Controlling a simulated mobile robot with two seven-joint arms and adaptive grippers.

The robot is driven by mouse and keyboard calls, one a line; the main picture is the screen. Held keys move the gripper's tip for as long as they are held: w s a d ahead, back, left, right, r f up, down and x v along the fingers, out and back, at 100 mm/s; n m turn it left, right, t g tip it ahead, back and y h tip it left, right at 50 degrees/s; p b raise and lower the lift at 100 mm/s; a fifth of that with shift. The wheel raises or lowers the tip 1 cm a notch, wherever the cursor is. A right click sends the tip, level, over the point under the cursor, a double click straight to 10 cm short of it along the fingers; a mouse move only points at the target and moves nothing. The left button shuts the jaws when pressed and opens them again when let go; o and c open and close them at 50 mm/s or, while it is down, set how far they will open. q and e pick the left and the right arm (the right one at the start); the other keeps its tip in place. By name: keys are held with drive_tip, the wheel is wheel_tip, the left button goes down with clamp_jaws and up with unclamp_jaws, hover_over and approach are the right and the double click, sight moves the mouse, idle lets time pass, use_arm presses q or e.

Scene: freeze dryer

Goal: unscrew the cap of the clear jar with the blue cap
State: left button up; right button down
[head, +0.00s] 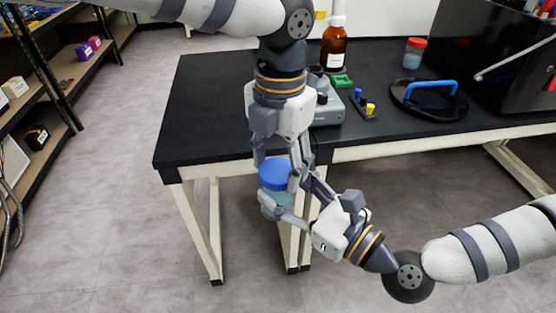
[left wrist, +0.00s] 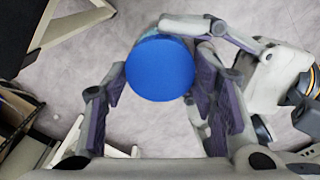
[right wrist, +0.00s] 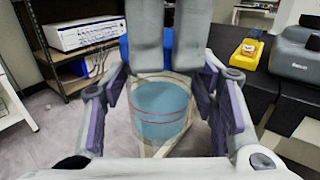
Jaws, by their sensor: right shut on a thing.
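The clear jar (right wrist: 160,112) with blue-tinted contents is held upright off the floor, in front of the table edge. My right gripper (head: 283,207) is shut on the jar's body from the side; its fingers flank the jar in the right wrist view (right wrist: 162,118). The blue cap (head: 274,174) is on top of the jar and fills the middle of the left wrist view (left wrist: 160,68). My left gripper (head: 278,168) points down from above, open, with its fingers on either side of the cap. In the right wrist view the left fingers partly hide the cap (right wrist: 125,52).
The black table (head: 205,110) is behind the grippers. It bears a brown bottle (head: 334,48), a red-capped jar (head: 414,53), a grey device (head: 328,107) and a black lid with blue handle (head: 430,92). Shelves (head: 60,85) stand at left. Floor at front left is clear.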

idle(0.7)
use_arm(q)
drive_tip(key=shift+r, duration=1.1)
drive_tip(key=shift+r, duration=2)
